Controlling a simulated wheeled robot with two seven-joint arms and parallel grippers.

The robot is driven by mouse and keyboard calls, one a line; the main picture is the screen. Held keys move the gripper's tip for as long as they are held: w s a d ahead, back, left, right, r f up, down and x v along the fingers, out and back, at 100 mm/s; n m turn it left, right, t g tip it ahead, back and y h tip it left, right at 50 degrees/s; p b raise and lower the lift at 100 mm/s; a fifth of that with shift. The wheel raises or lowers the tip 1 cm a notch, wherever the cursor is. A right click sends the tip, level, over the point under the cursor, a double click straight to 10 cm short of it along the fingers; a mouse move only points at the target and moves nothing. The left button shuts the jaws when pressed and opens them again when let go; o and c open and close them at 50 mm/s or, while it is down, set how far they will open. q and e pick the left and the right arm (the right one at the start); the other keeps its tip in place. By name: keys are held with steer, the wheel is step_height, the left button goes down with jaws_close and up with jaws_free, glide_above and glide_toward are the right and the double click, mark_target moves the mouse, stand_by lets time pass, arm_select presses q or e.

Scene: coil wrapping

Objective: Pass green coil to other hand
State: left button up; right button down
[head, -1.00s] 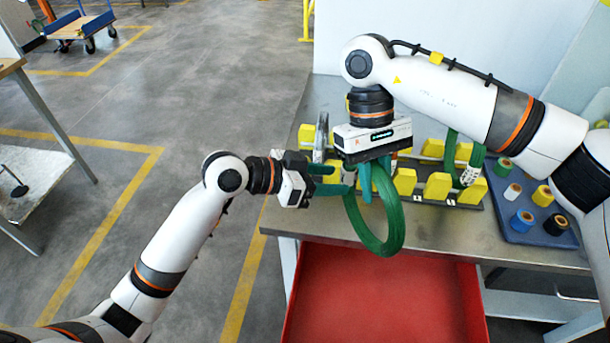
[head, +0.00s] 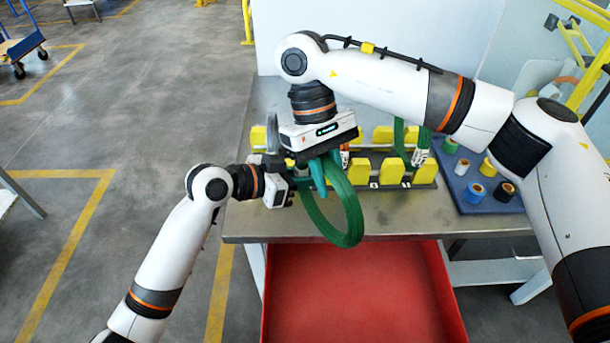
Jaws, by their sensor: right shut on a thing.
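The green coil (head: 350,226) is a large loop that hangs tilted from my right gripper (head: 320,182), over the front edge of the bench. My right gripper points down and is shut on the coil's upper left part. My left gripper (head: 308,184) comes in from the left, beside the coil's upper left side and close against the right gripper's fingers. Its fingers overlap the coil and the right fingers in the picture, so I cannot tell whether they are open or closed on the coil.
A rack with yellow blocks (head: 427,172) stands on the metal bench (head: 400,212) behind the coil. Another green coil (head: 399,140) hangs on it. A blue tray (head: 470,203) with several tape rolls lies at right. A red bin (head: 350,295) sits below the bench front.

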steer(key=c, duration=1.1)
jaws_free()
steer(key=shift+w, duration=0.1)
steer(key=shift+c, duration=0.2)
